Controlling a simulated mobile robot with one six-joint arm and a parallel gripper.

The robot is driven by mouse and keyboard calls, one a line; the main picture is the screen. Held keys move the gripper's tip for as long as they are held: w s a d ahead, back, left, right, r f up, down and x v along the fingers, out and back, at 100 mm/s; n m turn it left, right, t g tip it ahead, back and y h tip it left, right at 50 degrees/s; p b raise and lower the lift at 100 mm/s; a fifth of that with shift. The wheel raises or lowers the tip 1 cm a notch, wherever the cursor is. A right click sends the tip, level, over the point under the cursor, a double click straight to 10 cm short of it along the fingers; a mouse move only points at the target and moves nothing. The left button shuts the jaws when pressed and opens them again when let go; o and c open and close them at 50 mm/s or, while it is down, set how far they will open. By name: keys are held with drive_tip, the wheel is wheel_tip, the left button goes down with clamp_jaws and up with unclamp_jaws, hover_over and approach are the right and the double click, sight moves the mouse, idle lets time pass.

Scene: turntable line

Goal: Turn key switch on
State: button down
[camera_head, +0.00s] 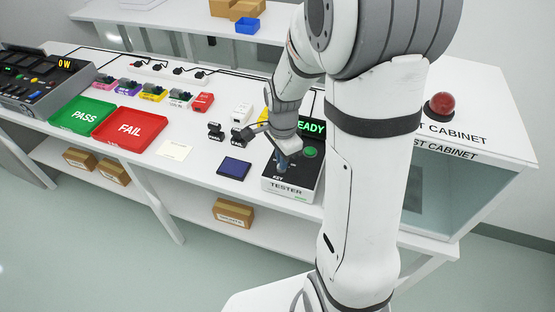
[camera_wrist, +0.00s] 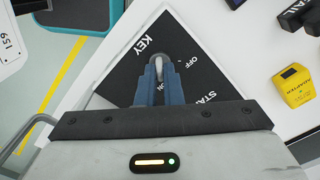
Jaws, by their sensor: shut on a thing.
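The tester (camera_head: 290,188) is a black box with a white front at the right end of the white table. My gripper (camera_head: 282,166) reaches down over the tester's "KEY" corner. In the wrist view its blue fingers (camera_wrist: 158,80) are shut on the grey key switch (camera_wrist: 160,62). The "KEY", "OFF" and "ON" labels show around the switch on the black panel (camera_wrist: 125,70). The fingers and palm hide much of the switch, so I cannot tell its position.
A dark blue pad (camera_head: 234,168) lies left of the tester. The green PASS tray (camera_head: 84,116) and red FAIL tray (camera_head: 130,129) sit further left. A yellow adapter (camera_wrist: 297,88) is near the tester. A glass-sided cabinet (camera_head: 450,190) with a red dome stands at right.

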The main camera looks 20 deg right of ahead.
drive_tip(key=shift+w+m, duration=0.1)
drive_tip(key=shift+m, duration=0.4)
drive_tip(key=c, duration=1.6)
unclamp_jaws()
drive_tip(key=shift+o, duration=0.2)
drive_tip(key=shift+a, duration=0.1)
wheel_tip(320, 180, up, 7)
drive_tip(key=shift+r, duration=0.4)
drive_tip(key=shift+r, duration=0.1)
